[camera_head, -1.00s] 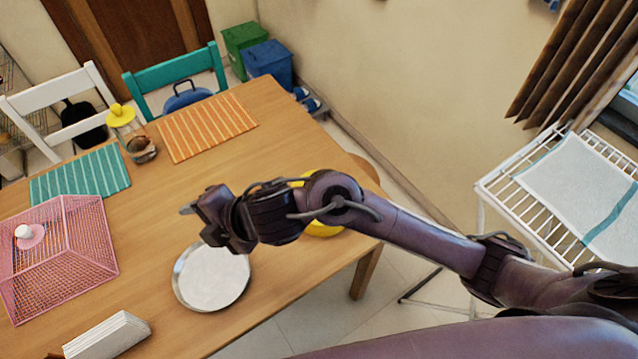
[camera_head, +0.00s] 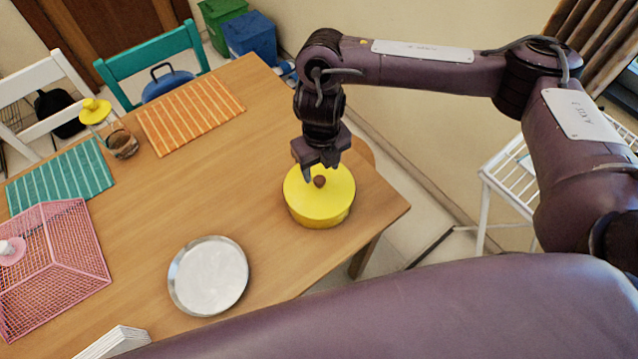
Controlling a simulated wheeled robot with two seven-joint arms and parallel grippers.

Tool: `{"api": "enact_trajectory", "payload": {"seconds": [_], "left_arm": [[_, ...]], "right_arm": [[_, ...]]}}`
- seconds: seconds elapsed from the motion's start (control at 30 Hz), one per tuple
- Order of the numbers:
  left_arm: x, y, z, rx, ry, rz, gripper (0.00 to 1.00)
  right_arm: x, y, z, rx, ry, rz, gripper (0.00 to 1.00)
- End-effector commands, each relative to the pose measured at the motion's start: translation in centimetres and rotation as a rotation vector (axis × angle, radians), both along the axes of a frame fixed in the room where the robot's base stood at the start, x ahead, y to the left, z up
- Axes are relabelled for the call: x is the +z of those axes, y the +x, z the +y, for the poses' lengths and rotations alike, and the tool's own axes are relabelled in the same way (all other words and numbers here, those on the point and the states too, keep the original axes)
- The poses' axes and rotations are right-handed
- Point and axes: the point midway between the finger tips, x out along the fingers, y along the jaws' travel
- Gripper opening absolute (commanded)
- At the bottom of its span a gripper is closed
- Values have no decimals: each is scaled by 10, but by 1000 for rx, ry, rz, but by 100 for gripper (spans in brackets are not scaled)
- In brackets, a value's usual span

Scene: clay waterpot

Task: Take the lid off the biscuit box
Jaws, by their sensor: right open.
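The biscuit box (camera_head: 318,217) is a round yellow tin near the table's right edge. Its yellow lid (camera_head: 312,200) is on it, with a small brown knob (camera_head: 320,181) on top. My right gripper (camera_head: 321,174) is open and points down over the lid, with its fingertips close to the knob. I cannot tell whether the fingers touch the knob. My left gripper is not in view.
A round metal tray (camera_head: 208,276) lies empty in front of the box. A pink mesh cover (camera_head: 60,262), a teal mat (camera_head: 60,177), an orange mat (camera_head: 190,112) and a glass jar (camera_head: 121,142) are farther left. The table middle is clear.

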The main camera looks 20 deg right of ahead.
Motion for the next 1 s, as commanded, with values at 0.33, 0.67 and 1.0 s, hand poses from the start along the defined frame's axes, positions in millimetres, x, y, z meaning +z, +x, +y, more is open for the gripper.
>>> {"api": "enact_trajectory", "payload": {"seconds": [0.33, 0.67, 1.0], "left_arm": [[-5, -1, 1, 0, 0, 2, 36], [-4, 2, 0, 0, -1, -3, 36], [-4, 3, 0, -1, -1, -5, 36]], "right_arm": [[-46, 9, 1, -2, 2, 2, 52], [-50, 10, 1, 0, 1, -2, 51], [-50, 10, 1, 0, 1, -2, 6]]}}
